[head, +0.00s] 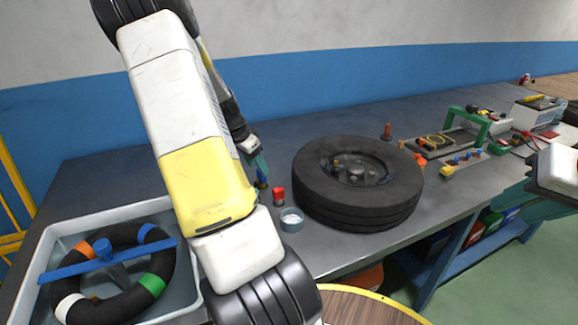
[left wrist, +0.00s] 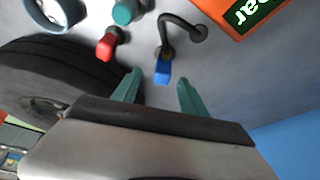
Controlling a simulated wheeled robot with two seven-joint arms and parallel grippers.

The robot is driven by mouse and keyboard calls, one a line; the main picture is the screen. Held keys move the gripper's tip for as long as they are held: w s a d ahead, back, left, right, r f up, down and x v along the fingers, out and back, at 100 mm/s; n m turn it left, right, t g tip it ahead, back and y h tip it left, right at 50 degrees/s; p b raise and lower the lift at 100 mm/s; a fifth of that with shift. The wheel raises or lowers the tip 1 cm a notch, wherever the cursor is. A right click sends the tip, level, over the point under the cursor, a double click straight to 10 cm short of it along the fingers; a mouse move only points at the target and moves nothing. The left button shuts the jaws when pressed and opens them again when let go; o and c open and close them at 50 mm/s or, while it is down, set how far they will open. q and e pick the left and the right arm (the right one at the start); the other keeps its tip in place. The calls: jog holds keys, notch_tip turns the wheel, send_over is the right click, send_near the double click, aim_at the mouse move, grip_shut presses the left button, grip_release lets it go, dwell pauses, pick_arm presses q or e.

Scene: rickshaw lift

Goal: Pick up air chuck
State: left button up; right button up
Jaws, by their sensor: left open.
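A black bent tube with a blue end, which looks like the air chuck (left wrist: 163,72), stands on the grey bench in the left wrist view. In the head view, its blue part (head: 262,180) shows small below my left gripper (head: 256,160). My left gripper is open and empty. In the left wrist view its two teal fingertips (left wrist: 157,88) are on either side of the blue end, a little short of it and not closed on it. My right gripper (head: 512,202) is at the right edge of the head view, partly cut off; its jaw opening is unclear.
A red-topped item (head: 278,196), a small round cup (head: 291,220) and a big black tyre (head: 390,205) stand close by on the right. A grey tub (head: 50,245) holds a ring with coloured marks. An orange box (left wrist: 235,14) with lettering is near the chuck.

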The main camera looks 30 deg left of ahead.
aim_at(262, 177)
pick_arm(q)
jog(key=x, duration=0.5)
jog(key=shift+w+a+f, duration=0.15)
jog(key=shift+a+f, duration=0.05)
jog(key=shift+f, duration=0.15)
grip_shut()
